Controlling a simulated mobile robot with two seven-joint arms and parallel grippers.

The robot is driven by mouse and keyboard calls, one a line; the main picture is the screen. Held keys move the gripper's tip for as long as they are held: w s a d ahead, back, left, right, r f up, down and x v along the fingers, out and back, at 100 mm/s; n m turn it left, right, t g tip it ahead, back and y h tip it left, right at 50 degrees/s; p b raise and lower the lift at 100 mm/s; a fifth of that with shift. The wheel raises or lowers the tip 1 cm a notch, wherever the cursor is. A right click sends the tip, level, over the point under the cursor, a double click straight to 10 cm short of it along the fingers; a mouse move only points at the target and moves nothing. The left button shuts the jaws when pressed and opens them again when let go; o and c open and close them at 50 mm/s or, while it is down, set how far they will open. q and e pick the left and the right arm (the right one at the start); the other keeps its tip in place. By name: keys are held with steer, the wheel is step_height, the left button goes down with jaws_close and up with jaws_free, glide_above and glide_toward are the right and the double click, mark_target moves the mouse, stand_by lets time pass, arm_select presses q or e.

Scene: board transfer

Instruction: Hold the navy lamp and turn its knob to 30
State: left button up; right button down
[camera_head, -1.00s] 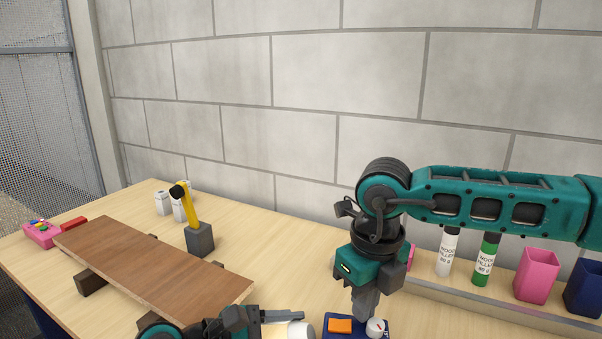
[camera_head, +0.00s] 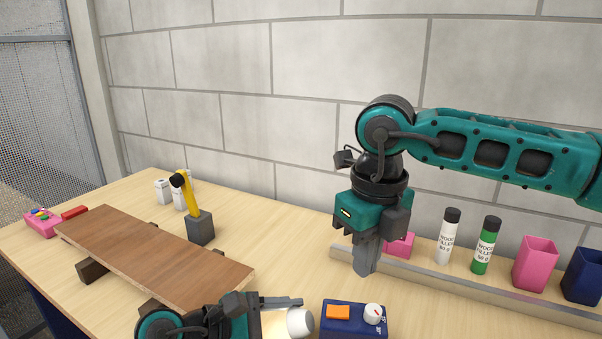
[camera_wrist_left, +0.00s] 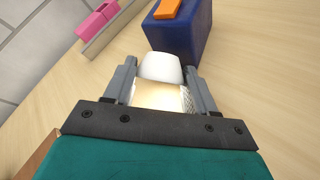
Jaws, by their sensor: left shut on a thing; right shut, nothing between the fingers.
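The navy lamp (camera_head: 345,324) is a navy box at the bottom centre of the head view, with an orange switch (camera_head: 338,312) and a white knob (camera_head: 373,313) on top. The knob carries a small red mark; the scale beside it is too small to read. My left gripper (camera_head: 282,318) is shut on a white cylinder with a glowing face (camera_wrist_left: 161,68), right beside the navy box; I cannot tell how the two are joined. My right gripper (camera_head: 365,263) is shut and empty, pointing down above and behind the knob, clear of it.
A brown board (camera_head: 150,252) lies on dark supports at left. A yellow and black lamp on a grey block (camera_head: 201,228) stands behind it. Tubes (camera_head: 486,247) and a pink cup (camera_head: 536,263) stand at right, behind a low rail (camera_head: 480,291).

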arm_select(q)
steer(key=o, duration=1.3)
steer(key=shift+c, duration=0.2)
